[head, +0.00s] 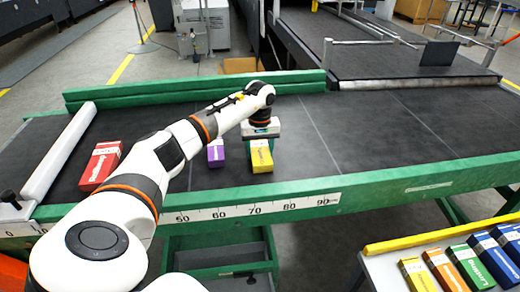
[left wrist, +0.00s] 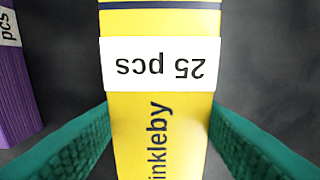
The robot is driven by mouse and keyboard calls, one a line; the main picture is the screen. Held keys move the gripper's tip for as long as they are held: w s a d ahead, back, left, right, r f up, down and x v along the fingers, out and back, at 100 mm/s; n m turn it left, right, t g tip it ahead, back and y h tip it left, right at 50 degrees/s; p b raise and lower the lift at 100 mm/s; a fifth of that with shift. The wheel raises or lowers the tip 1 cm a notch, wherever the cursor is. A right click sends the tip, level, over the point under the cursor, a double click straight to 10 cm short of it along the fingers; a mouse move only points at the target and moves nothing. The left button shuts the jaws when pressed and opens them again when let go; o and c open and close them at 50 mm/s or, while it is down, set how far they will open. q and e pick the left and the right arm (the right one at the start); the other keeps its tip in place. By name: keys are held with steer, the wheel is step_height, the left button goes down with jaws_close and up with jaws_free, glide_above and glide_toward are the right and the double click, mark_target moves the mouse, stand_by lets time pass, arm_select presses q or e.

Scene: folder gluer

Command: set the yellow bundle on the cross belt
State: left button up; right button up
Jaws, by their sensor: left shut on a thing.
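The yellow bundle (head: 261,156) is on the black cross belt (head: 350,125), near its front green rail. My left gripper (head: 261,133) is over its far part, pointing down, and is shut on it. In the left wrist view the yellow bundle (left wrist: 160,120) fills the middle, with a white band reading "25 pcs", between the two green fingers (left wrist: 160,140). I cannot tell whether the bundle bears fully on the belt. My right gripper is not in view.
A purple bundle (head: 215,152) stands just left of the yellow one. A red bundle (head: 101,165) lies farther left by a white roller (head: 60,150). The belt to the right is clear. Several coloured bundles stand on a table (head: 385,275) at the front right.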

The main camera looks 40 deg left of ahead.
arm_select(q)
steer(key=o, duration=1)
steer(key=shift+f, duration=0.1)
steer(key=shift+o, duration=0.2)
